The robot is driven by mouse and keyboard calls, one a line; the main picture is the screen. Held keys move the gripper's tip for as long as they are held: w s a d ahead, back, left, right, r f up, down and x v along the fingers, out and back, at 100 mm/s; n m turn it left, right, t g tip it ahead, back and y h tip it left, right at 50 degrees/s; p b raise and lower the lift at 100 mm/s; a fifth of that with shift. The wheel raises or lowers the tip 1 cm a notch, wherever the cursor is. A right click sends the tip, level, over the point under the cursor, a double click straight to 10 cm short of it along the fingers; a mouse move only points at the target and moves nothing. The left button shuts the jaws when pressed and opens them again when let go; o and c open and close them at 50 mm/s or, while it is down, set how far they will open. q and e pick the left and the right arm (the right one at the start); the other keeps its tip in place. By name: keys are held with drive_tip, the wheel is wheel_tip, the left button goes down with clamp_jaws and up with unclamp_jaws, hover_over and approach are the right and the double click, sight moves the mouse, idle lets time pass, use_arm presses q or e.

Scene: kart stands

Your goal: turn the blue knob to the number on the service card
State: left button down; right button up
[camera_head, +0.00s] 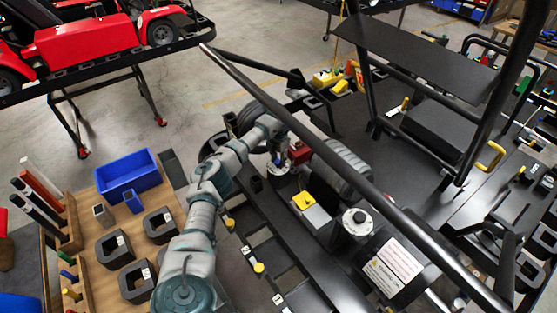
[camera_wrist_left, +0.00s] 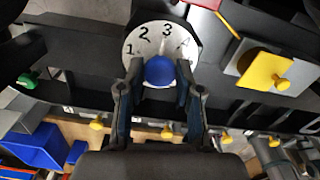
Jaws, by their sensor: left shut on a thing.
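The blue knob (camera_wrist_left: 159,70) sits at the centre of a white dial (camera_wrist_left: 163,38) with black numbers 1, 2, 3 and a partly covered 4 along its upper edge. My left gripper (camera_wrist_left: 159,80) is shut on the blue knob, one finger on each side. No pointer mark on the knob can be made out. In the head view my left gripper (camera_head: 279,160) is at the kart frame, and the knob is hidden there. A white printed card (camera_head: 393,268) with a red band lies on the kart at the lower right; its text is too small to read. My right gripper is not in view.
A yellow handle (camera_wrist_left: 275,70) on a plate is right of the dial; it also shows in the head view (camera_head: 304,201). A black frame tube (camera_head: 330,155) crosses above the kart. A wooden bench with a blue bin (camera_head: 128,175) stands left of my arm.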

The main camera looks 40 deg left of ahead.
use_arm(q)
drive_tip(key=shift+n+p, duration=0.95)
drive_tip(key=shift+n, duration=0.45)
drive_tip(key=n+p, duration=0.3)
drive_tip(key=n, duration=0.2)
drive_tip(key=n+p, duration=0.2)
drive_tip(key=n, duration=0.2)
drive_tip(key=shift+n+p, duration=0.3)
drive_tip(key=shift+n, duration=0.1)
drive_tip(key=shift+n+p, duration=0.6)
drive_tip(key=shift+n, duration=0.9)
drive_tip(key=shift+f, duration=0.1)
